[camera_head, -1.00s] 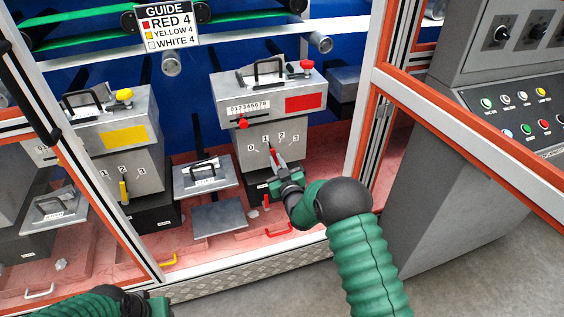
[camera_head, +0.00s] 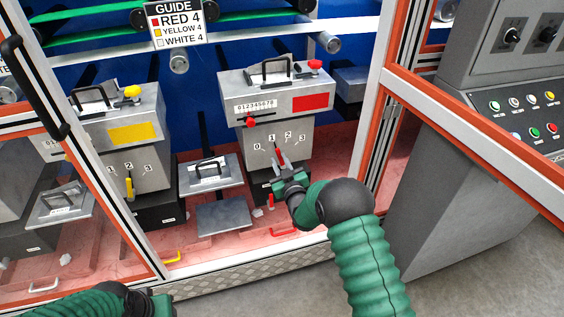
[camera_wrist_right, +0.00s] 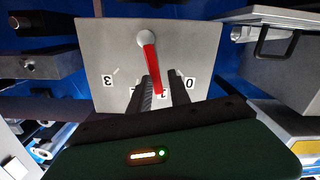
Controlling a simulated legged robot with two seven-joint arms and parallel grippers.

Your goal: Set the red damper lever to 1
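The red damper lever (camera_head: 280,157) is on the front of the grey box with the red label (camera_head: 311,101). In the right wrist view the lever (camera_wrist_right: 151,66) runs from a round pivot toward the numeral 1, with its tip close to that numeral. My right gripper (camera_head: 284,168) is at this lever.
A box with a yellow label (camera_head: 132,134) and yellow lever (camera_head: 129,187) stands left. A guide sign (camera_head: 174,25) hangs above. An orange-and-white frame post (camera_head: 385,80) borders the opening on the right, beside a control console (camera_head: 520,110). A grey plate (camera_head: 223,217) lies between the boxes.

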